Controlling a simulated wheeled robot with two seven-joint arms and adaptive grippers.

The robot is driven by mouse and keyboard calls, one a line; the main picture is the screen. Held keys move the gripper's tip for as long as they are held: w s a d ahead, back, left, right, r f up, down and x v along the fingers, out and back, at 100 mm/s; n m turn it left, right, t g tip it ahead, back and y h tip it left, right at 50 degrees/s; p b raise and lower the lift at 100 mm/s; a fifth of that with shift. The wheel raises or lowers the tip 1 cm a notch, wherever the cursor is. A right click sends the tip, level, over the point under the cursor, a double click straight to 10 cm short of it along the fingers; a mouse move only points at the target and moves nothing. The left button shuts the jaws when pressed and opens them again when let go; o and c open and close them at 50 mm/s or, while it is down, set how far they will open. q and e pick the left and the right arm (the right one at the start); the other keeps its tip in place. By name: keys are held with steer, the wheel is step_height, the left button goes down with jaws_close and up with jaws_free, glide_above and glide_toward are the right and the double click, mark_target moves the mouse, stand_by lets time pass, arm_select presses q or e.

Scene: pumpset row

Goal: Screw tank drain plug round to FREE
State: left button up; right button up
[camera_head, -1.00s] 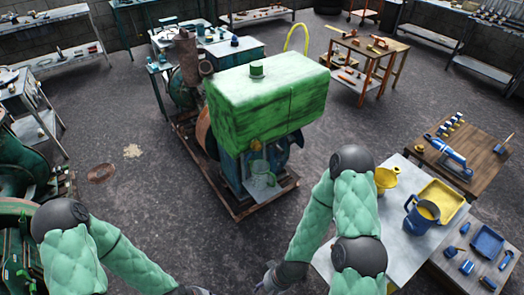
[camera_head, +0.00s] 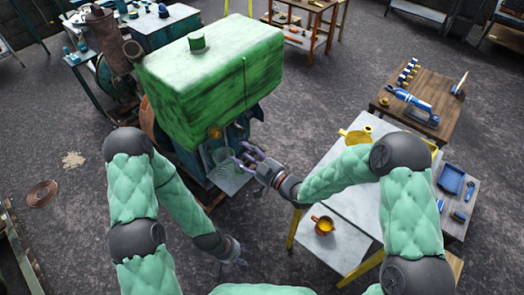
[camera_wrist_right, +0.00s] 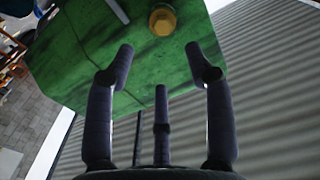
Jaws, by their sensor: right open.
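The green tank (camera_head: 210,85) sits on top of the pumpset. Its brass hex drain plug (camera_head: 215,133) shows at the tank's lower front edge; in the right wrist view the plug (camera_wrist_right: 162,20) lies beyond the fingertips, roughly centred between them. My right gripper (camera_head: 248,157) is close to the tank, lower and to the right of the plug. In the wrist view its fingers (camera_wrist_right: 160,58) are spread and empty, apart from the plug. My left gripper (camera_head: 236,255) hangs low in front of the pumpset, away from the tank; its fingers are too small to judge.
A green mesh cup-like piece (camera_head: 224,160) and a pale tray (camera_head: 230,180) lie below the plug. A wooden table (camera_head: 430,90) stands behind. Floor at left is mostly clear.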

mark_target(219, 137)
steer(key=b+x, duration=0.2)
steer(key=x, duration=0.8)
steer(key=shift+w+a, duration=0.15)
steer(key=shift+a, duration=0.15)
jaws_close()
steer(key=c, duration=0.6)
jaws_free()
steer(key=shift+c, duration=0.2)
steer(key=shift+f, duration=0.1)
jaws_close()
